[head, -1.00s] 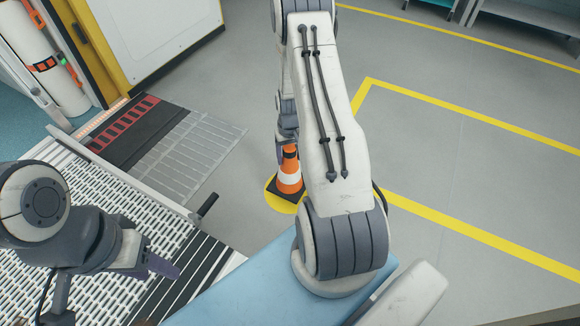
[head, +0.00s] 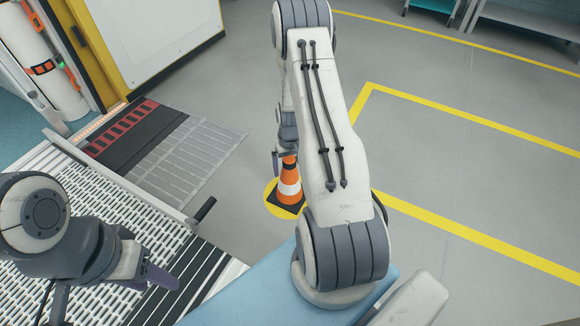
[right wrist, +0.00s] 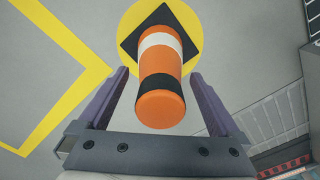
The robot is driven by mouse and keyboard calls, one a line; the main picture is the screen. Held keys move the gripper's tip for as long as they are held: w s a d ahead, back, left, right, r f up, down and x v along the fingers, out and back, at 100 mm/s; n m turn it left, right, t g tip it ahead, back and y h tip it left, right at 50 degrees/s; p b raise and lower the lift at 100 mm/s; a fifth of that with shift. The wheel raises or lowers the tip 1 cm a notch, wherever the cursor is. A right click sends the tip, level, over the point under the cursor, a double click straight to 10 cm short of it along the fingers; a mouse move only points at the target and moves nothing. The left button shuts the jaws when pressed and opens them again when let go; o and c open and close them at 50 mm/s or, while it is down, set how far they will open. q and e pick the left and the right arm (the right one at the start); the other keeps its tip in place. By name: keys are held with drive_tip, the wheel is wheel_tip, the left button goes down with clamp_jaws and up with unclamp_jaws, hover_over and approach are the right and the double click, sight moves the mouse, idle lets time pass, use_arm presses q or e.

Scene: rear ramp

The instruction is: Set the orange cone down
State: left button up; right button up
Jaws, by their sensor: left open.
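The orange cone (head: 290,190), with white and dark bands and a black square base, stands upright on a yellow round floor mark (head: 270,207). In the right wrist view the cone (right wrist: 161,75) is between the two purple fingers of my right gripper (right wrist: 159,73), with a gap on each side. The right gripper is open and over the cone's top. In the head view, it (head: 284,152) is partly hidden by my own arm. My left gripper (head: 155,276) is open and empty, above the slatted ramp, away from the cone.
The slatted metal ramp (head: 110,200) with a railing and black handle (head: 203,210) lies left of the cone. A light blue surface (head: 235,300) is at the front. Yellow floor lines (head: 460,237) run to the right, where the grey floor is clear.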

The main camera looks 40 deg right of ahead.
wheel_tip(320, 180, up, 12)
drive_tip(key=p, duration=0.8)
drive_tip(key=shift+r, duration=0.15)
drive_tip(key=a+r+n, duration=0.3)
drive_tip(key=a+r, duration=0.4)
drive_tip(key=a, duration=0.3)
drive_tip(key=a+r+n, duration=0.2)
drive_tip(key=a+r, duration=0.6)
drive_tip(key=a, duration=0.3)
drive_tip(key=s+a+r+n, duration=0.3)
drive_tip(key=s+a+r, duration=0.2)
drive_tip(key=s, duration=0.5)
drive_tip(key=s+a+r+n+y, duration=0.1)
drive_tip(key=s+a+r+n, duration=0.3)
drive_tip(key=s+a, duration=0.3)
drive_tip(key=s+r, duration=0.1)
drive_tip(key=s, duration=0.3)
drive_tip(key=shift+a, duration=0.4)
drive_tip(key=shift+s, duration=0.1)
